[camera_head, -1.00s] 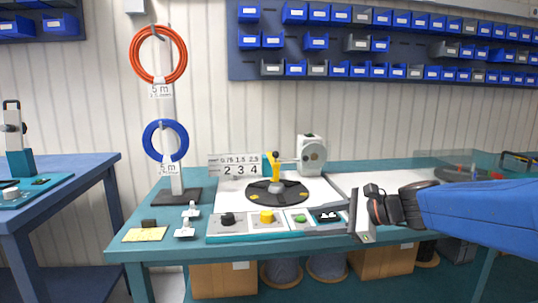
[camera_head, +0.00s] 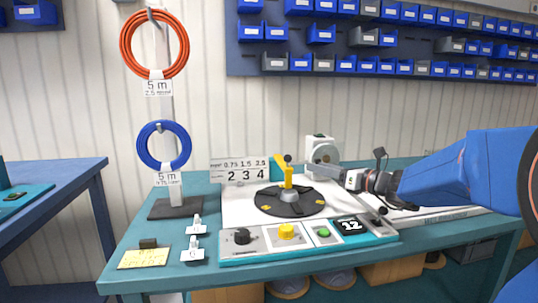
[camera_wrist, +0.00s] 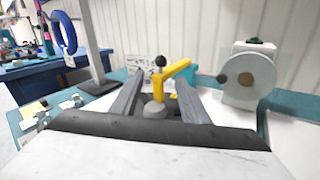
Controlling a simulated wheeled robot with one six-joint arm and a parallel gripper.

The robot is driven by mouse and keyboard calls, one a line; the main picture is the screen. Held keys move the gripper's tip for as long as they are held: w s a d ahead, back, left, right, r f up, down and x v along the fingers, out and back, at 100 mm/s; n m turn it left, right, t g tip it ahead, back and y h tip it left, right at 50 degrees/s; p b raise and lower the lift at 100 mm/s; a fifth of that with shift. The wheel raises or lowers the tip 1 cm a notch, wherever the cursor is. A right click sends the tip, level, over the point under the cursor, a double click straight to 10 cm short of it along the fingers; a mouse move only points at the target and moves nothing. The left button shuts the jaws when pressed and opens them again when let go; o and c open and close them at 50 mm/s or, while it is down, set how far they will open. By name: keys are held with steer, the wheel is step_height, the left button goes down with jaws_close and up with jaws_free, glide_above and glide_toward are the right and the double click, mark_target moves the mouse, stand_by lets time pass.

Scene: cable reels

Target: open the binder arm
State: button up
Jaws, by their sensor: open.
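The binder arm (camera_head: 287,178) is a yellow arm with a black ball knob, standing over a round black turntable (camera_head: 268,208) on the white and grey machine. In the wrist view the yellow arm (camera_wrist: 176,72) shows just beyond and between my fingers, running up to the right, with its black knob at its left end. My gripper (camera_head: 308,168) reaches in from the right at about knob height, close beside the arm. In the wrist view my two fingers (camera_wrist: 155,98) are spread apart, with nothing clearly held. Whether they touch the arm I cannot tell.
A control panel (camera_head: 265,250) with black, yellow and green knobs and a display lies in front. A grey-white wheel unit (camera_head: 322,152) stands behind my gripper. Orange (camera_head: 124,45) and blue (camera_head: 140,150) cable coils hang on a post at left. A number sign (camera_head: 240,170) stands behind.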

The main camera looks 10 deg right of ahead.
mark_target(282, 164)
steer(key=x, duration=1.8)
steer(key=shift+w, duration=0.1)
jaws_close()
